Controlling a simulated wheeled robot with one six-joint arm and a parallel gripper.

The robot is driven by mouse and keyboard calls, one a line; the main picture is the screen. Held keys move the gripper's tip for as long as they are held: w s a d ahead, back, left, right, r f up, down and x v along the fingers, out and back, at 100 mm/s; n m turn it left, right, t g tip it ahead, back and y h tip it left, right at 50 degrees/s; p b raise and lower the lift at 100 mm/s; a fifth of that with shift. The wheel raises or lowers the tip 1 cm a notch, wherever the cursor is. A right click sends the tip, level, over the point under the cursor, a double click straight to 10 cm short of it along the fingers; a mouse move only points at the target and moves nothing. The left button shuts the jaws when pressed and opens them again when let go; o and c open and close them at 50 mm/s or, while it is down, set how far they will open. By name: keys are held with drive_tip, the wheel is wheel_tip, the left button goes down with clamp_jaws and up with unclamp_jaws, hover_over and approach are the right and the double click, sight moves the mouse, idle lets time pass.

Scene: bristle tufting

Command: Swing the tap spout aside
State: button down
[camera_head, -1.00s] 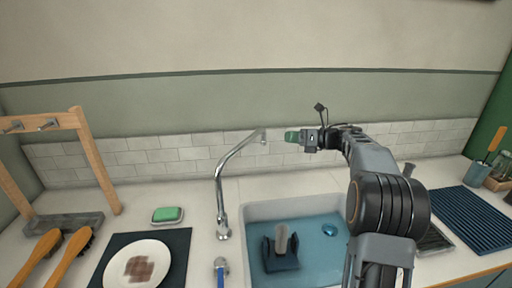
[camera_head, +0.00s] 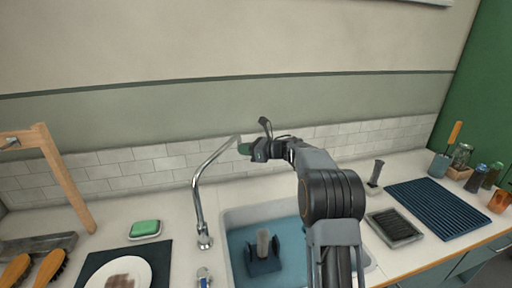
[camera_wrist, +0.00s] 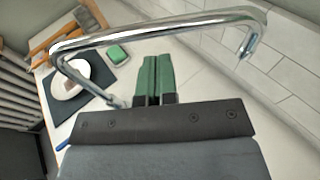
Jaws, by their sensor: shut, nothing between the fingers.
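The chrome tap (camera_head: 199,205) stands behind the sink, and its spout (camera_head: 212,160) rises and slants up to the right. My gripper (camera_head: 244,149) is at the spout's outlet end and overlaps it in the head view, hiding the outlet. In the wrist view, the spout (camera_wrist: 160,30) arches across the top with its outlet hanging at the right. The green fingers of my gripper (camera_wrist: 157,60) are shut together and empty, with their tips just below the spout tube in the picture. I cannot tell whether they touch it.
The sink (camera_head: 232,217) holds bluish water and a dark fixture with a grey post (camera_head: 263,243). A green sponge (camera_head: 145,228) and a plate (camera_head: 120,272) on a dark mat lie to the left. A dark rack (camera_head: 395,226) and a ribbed blue mat (camera_head: 436,207) lie to the right. The tiled wall is close behind.

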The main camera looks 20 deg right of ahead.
sight(226, 149)
drive_tip(key=shift+p+x, duration=0.65)
drive_tip(key=shift+x, duration=2)
drive_tip(key=r+b+x, duration=0.1)
drive_tip(key=x, duration=0.6)
drive_tip(key=shift+w+a+r, duration=0.15)
drive_tip(key=shift+w+a, duration=0.1)
drive_tip(key=shift+a, duration=0.2)
drive_tip(key=shift+d, duration=0.1)
